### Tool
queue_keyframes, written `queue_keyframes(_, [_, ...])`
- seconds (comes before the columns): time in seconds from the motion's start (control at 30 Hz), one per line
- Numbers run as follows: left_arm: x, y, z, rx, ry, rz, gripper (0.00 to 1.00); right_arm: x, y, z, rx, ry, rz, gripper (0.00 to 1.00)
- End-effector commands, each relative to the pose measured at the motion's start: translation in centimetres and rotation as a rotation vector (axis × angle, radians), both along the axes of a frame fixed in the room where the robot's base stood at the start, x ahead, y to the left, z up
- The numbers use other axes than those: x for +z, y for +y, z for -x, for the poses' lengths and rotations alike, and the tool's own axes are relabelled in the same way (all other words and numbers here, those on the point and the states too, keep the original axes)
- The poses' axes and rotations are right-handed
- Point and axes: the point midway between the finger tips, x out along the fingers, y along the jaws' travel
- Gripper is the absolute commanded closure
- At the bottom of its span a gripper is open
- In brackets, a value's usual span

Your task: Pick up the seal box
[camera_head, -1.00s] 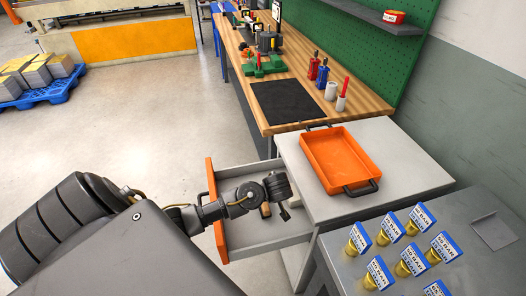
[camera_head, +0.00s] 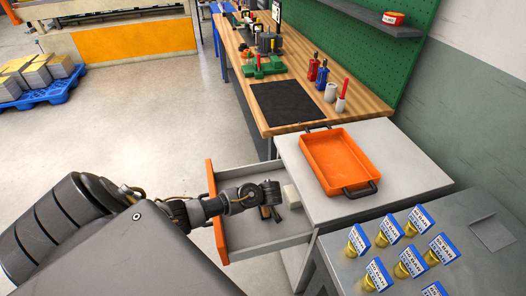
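A small off-white box (camera_head: 291,196), the only box-like thing I see in the open drawer, lies in the drawer's right part near the cabinet; I take it as the seal box, though no label is readable. My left gripper (camera_head: 271,212) is over the drawer, just left of the box, pointing down. A gap seems to show between gripper and box. The wrist hides much of the fingers, and a small brown and dark shape beneath it blurs with them, so I cannot tell how wide they are. My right gripper is not in view.
The grey drawer has an orange front (camera_head: 216,212). An orange tray (camera_head: 345,160) with black handles sits on the cabinet top (camera_head: 306,200) beside it. Several blue-labelled brass fittings (camera_head: 387,230) stand at lower right. A wooden workbench (camera_head: 300,75) lies behind.

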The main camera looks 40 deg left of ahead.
Motion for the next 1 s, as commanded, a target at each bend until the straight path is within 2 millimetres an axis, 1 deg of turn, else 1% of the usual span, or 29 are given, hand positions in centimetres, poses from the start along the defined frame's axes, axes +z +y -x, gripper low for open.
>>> queue_keyframes(0.93, [-0.48,-0.08,0.02,-0.001,0.0,0.001,0.49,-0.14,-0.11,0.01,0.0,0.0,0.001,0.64])
queue_keyframes(1.0, [-0.48,-0.08,0.02,-0.001,0.0,0.001,0.58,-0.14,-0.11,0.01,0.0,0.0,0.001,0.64])
